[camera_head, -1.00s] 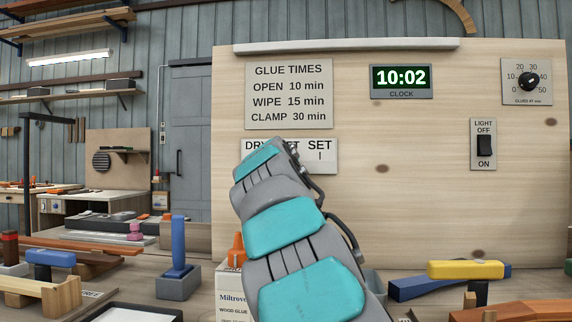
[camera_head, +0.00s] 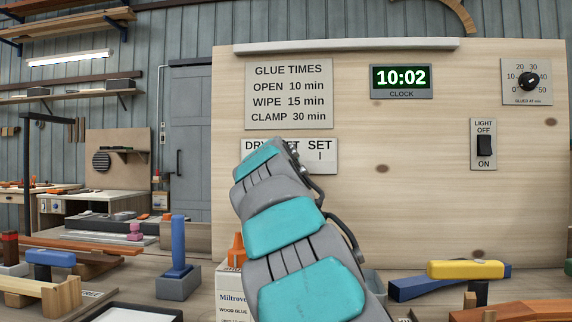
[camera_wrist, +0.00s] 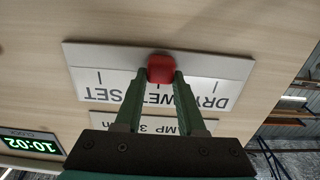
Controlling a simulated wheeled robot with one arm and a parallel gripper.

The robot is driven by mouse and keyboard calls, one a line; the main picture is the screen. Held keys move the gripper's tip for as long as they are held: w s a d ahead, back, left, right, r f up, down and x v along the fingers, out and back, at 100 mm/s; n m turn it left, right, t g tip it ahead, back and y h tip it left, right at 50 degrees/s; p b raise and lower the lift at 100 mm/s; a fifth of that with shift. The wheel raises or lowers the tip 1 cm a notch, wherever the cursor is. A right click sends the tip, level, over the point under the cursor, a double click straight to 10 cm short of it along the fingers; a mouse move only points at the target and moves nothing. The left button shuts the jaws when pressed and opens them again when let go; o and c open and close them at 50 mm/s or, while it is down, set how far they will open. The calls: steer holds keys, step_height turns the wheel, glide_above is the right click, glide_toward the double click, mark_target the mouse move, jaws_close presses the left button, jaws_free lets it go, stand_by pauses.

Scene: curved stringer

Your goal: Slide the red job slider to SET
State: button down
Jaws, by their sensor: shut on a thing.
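The red job slider (camera_wrist: 161,68) sits on the white slider plate (camera_wrist: 215,66), which shows upside down in the wrist view. The plate is lettered DRY, WET and SET, and the slider is at the middle mark, by WET. SET is to its left in the wrist view. My gripper (camera_wrist: 160,76) is shut on the slider, one green finger on each side. In the head view the plate (camera_head: 328,165) is partly covered by my arm, and the slider and gripper are hidden behind it.
The glue times sign (camera_head: 289,94) is above the plate on the wooden board (camera_head: 430,215). The clock (camera_head: 401,81), light switch (camera_head: 484,144) and dial (camera_head: 527,81) are to the right. A blue clamp (camera_head: 178,248) and a yellow-handled tool (camera_head: 465,270) are on the bench below.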

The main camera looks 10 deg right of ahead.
steer(key=s+d, duration=0.1)
steer(key=d, duration=0.4)
steer(key=s+d, duration=0.1)
steer(key=d, duration=0.2)
steer(key=shift+s+d+b, duration=0.2)
steer(key=shift+s+b, duration=0.1)
steer(key=shift+s, duration=0.05)
steer(key=shift+c, duration=2.4)
jaws_free()
steer(key=shift+d, duration=0.1)
steer(key=shift+s, duration=0.1)
glide_toward(322, 163)
steer(key=shift+b+v, duration=0.45)
steer(key=shift+v, duration=0.35)
steer(key=shift+s, duration=0.1)
